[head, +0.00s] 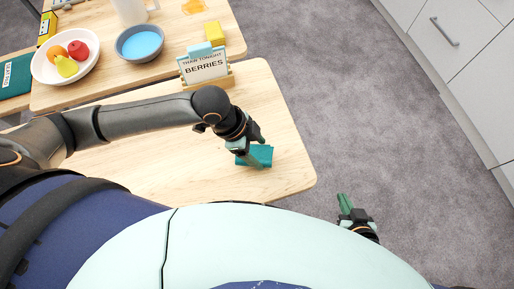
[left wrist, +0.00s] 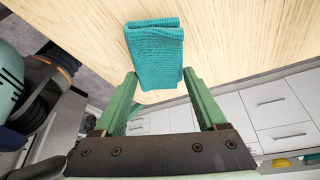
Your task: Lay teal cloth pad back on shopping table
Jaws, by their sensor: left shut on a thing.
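The teal cloth pad (head: 262,154) is a small folded ribbed piece at the right part of the near light wooden table (head: 285,110). My left gripper (head: 250,151) is shut on it. In the left wrist view the pad (left wrist: 155,55) shows between and beyond the green fingertips of my left gripper (left wrist: 162,78), with wood grain behind it. I cannot tell whether the pad touches the tabletop. My right gripper (head: 345,205) hangs over the floor right of the table, away from the pad; its finger opening is unclear.
A sign reading BERRIES (head: 205,67) stands at the table's back edge. Behind, another table holds a fruit bowl (head: 38,62), a blue-filled bowl (head: 138,43) and a pitcher (head: 131,10). Grey carpet and white drawers (head: 450,40) lie to the right. Tabletop around the pad is clear.

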